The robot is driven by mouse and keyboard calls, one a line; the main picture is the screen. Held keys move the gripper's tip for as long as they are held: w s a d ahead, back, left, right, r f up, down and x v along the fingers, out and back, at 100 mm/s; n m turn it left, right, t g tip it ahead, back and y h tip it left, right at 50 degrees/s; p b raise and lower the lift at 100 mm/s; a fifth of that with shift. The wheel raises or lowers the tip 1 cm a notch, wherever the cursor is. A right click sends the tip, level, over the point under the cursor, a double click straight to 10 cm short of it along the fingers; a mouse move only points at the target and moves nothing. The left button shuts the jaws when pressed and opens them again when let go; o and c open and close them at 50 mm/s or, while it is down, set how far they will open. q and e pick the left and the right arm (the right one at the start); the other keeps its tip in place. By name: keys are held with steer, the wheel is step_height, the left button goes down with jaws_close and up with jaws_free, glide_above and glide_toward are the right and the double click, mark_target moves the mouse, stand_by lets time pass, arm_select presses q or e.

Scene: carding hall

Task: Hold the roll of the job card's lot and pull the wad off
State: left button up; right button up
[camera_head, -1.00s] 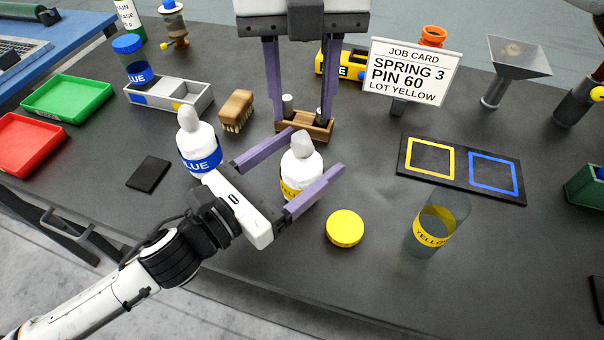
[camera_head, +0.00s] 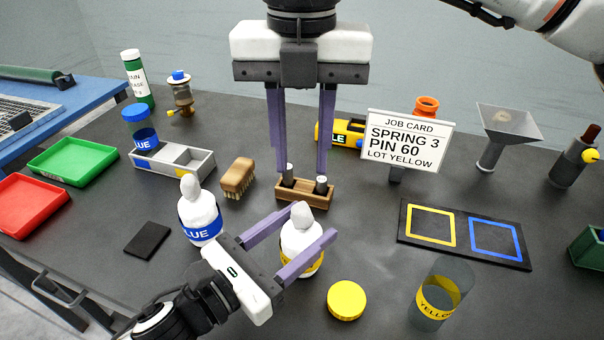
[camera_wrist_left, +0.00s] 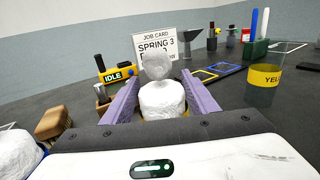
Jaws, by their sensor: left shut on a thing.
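The job card (camera_head: 408,142) reads SPRING 3, PIN 60, LOT YELLOW. The yellow-banded white roll (camera_head: 299,258) stands upright on the table with a pale wad (camera_head: 302,216) on its top. My left gripper (camera_head: 310,230) is shut on this roll, one purple finger on each side. In the left wrist view the roll (camera_wrist_left: 162,100) sits between the fingers, with the wad (camera_wrist_left: 158,67) free above them. The blue-banded roll (camera_head: 200,222), also topped with a wad, stands just left. My right gripper (camera_head: 302,172) is open and empty, pointing down over a wooden block with two grey pegs (camera_head: 305,192).
A yellow lid-like disc (camera_head: 346,300) and a clear yellow-labelled cup (camera_head: 438,298) stand right of the roll. A board with yellow and blue squares (camera_head: 463,233) lies behind them. A brush (camera_head: 238,178), a divided tray (camera_head: 172,162) and a dark pad (camera_head: 148,240) are left.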

mark_target(302, 208)
step_height(302, 208, down, 12)
steer(key=shift+r, duration=0.15)
stand_by(0.3)
jaws_close()
steer(key=shift+r, duration=0.15)
stand_by(0.4)
steer(key=shift+r, duration=0.95)
steer(key=shift+r, duration=2.05)
arm_select(q)
steer(key=o, duration=1.6)
